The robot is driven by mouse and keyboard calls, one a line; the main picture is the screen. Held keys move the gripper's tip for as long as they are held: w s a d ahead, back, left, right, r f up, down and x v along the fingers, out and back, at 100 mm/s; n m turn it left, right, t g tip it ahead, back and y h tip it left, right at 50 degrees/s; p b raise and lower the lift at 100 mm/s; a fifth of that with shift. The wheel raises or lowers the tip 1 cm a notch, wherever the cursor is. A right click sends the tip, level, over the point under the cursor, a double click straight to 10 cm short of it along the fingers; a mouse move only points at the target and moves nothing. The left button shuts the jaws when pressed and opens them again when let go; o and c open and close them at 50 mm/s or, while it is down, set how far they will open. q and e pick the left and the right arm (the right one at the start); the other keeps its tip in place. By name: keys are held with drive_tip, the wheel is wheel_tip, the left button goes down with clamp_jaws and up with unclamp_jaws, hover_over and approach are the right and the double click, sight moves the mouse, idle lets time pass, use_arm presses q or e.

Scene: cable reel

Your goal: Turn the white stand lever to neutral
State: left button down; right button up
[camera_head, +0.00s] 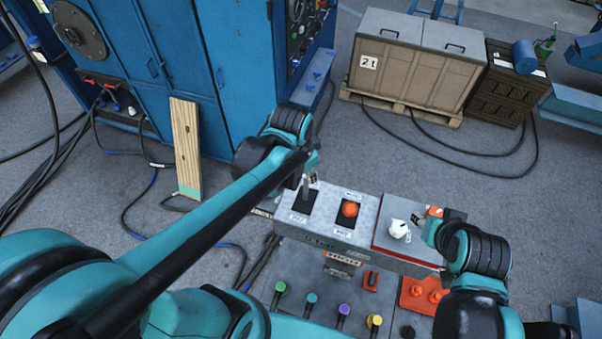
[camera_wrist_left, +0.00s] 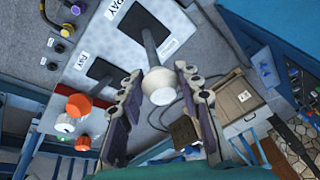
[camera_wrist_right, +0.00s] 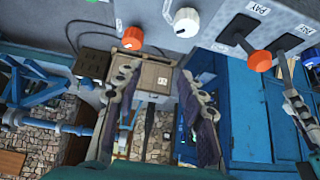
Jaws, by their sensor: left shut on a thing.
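The white stand lever (camera_head: 306,187) rises from a dark slot plate at the left end of the grey console (camera_head: 367,243). In the left wrist view its white ball knob (camera_wrist_left: 159,86) lies between the fingers of my left gripper (camera_wrist_left: 158,108), which is shut on it. In the head view my left gripper (camera_head: 311,163) is over the lever and hides the knob. The shaft looks near upright; its exact setting is unclear. My right gripper (camera_head: 428,230) is beside the console's right end. In the right wrist view its fingers (camera_wrist_right: 160,95) are apart with nothing between them.
An orange-knobbed lever (camera_head: 350,209) stands just right of the white one. A white rotary knob (camera_head: 399,229) and an orange knob (camera_head: 434,211) sit near my right gripper. Several coloured knobs line the lower panel. A blue cabinet (camera_head: 190,70) and a crate (camera_head: 410,65) stand behind.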

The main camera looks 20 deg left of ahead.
use_arm(q)
drive_tip(key=c, duration=1)
unclamp_jaws()
drive_tip(key=shift+s, duration=0.1)
drive_tip(key=shift+c, duration=0.2)
drive_tip(key=shift+s+r, duration=0.3)
drive_tip(key=shift+r, duration=0.35)
drive_tip(key=v, duration=1)
drive_tip(key=shift+s+r, duration=0.25)
drive_tip(key=shift+r, duration=0.15)
use_arm(e)
drive_tip(key=shift+w+d+f, duration=0.25)
drive_tip(key=shift+w+f, duration=0.5)
drive_tip(key=shift+f, duration=0.05)
use_arm(q)
drive_tip(key=shift+w+a, duration=0.2)
use_arm(e)
drive_tip(key=shift+w+a, duration=0.1)
drive_tip(key=shift+w, duration=0.1)
use_arm(q)
drive_tip(key=shift+f, duration=0.1)
